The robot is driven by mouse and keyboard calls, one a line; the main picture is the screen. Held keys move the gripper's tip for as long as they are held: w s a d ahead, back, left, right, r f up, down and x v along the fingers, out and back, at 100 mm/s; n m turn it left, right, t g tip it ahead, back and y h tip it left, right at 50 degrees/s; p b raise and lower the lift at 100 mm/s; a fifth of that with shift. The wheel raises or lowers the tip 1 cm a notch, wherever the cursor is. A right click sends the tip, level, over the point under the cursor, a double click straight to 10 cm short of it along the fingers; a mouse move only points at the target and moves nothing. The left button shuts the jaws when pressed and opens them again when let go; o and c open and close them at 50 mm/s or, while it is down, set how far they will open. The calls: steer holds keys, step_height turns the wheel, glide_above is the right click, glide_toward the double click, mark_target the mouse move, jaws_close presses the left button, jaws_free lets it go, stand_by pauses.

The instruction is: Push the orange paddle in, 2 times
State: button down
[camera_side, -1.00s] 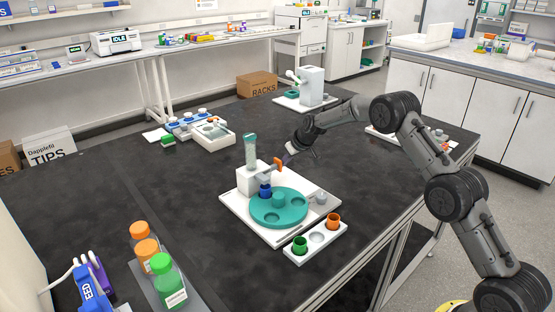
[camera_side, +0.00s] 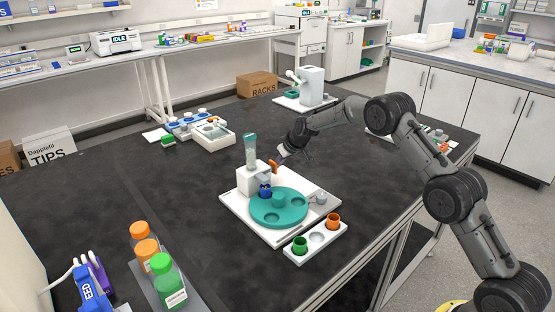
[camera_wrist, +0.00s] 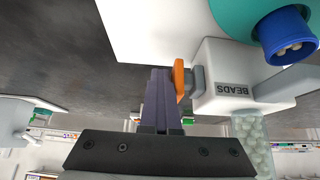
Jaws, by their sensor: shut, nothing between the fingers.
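The orange paddle (camera_side: 273,167) sticks out of the white bead dispenser (camera_side: 246,180) on a short grey stem. It also shows in the wrist view (camera_wrist: 179,80), beside the block labelled BEADS (camera_wrist: 232,85). My gripper (camera_side: 283,154) is shut and empty. Its fingertips (camera_wrist: 160,74) are right at the paddle's outer face in the wrist view; whether they touch it I cannot tell. A blue cup (camera_side: 265,193) stands on the teal turntable (camera_side: 290,212) by the dispenser. The wrist view shows a few grey beads in this cup (camera_wrist: 287,38).
A white rack (camera_side: 316,250) with a green cup (camera_side: 299,245) and an orange cup (camera_side: 333,221) stands in front of the turntable's base plate. Capped bottles (camera_side: 165,280) stand front left. The black bench (camera_side: 190,220) is clear to the left of the plate.

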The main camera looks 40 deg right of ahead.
steer(key=shift+d, duration=0.55)
step_height(320, 180, up, 7)
stand_by(0.8)
stand_by(0.4)
